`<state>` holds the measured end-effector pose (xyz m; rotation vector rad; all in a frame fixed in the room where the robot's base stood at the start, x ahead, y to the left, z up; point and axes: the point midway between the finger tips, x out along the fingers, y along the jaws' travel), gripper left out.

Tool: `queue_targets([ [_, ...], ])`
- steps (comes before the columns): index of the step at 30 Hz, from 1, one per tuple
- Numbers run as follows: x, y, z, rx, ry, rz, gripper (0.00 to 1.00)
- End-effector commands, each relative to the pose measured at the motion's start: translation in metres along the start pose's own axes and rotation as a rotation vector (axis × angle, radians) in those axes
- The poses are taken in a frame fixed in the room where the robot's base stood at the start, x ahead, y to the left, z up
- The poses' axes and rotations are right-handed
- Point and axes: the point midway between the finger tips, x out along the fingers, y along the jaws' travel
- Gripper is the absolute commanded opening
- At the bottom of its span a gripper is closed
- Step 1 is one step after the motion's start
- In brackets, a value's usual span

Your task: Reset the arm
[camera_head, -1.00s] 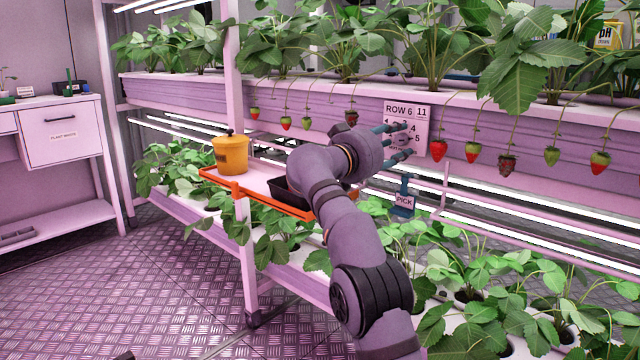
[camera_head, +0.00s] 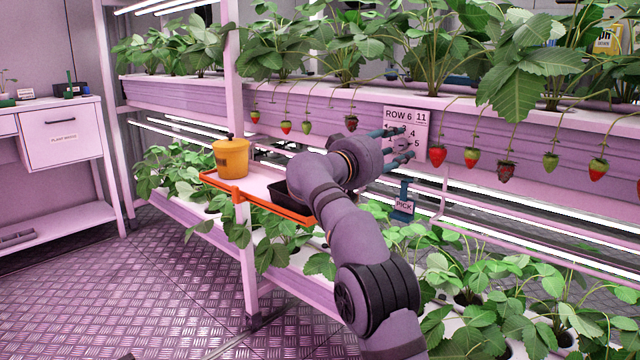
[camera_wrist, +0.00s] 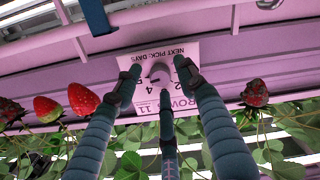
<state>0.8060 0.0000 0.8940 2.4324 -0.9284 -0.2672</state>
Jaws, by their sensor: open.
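My gripper (camera_head: 404,144) is open, its teal fingers spread in front of the white row sign (camera_head: 416,117) on the purple gutter. In the wrist view the fingers (camera_wrist: 165,85) reach toward the same sign (camera_wrist: 158,62), which appears upside down, and nothing is between them. My arm reaches up from the lower right, bent at the elbow. Whether the fingers touch the sign cannot be told.
Strawberries (camera_head: 438,155) hang right of my gripper, and several more to its left. An orange-rimmed tray (camera_head: 237,190) carries a yellow pot (camera_head: 231,158) and a black bin (camera_head: 288,196). Leafy plants fill the lower shelf.

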Motion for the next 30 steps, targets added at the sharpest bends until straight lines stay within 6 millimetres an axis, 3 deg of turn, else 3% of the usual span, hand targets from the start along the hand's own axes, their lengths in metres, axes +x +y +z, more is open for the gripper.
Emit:
queue_targets([
  [9, 0.000, -0.002, 0.001, 0.573, 0.001, 0.000, 0.40],
  [17, -0.001, -0.001, 0.000, 0.932, -0.001, -0.001, 0.40],
  [26, -0.026, 0.000, -0.001, 0.912, -0.004, -0.001, 0.40],
  [30, -0.049, -0.001, -0.002, 0.912, -0.001, -0.004, 0.40],
])
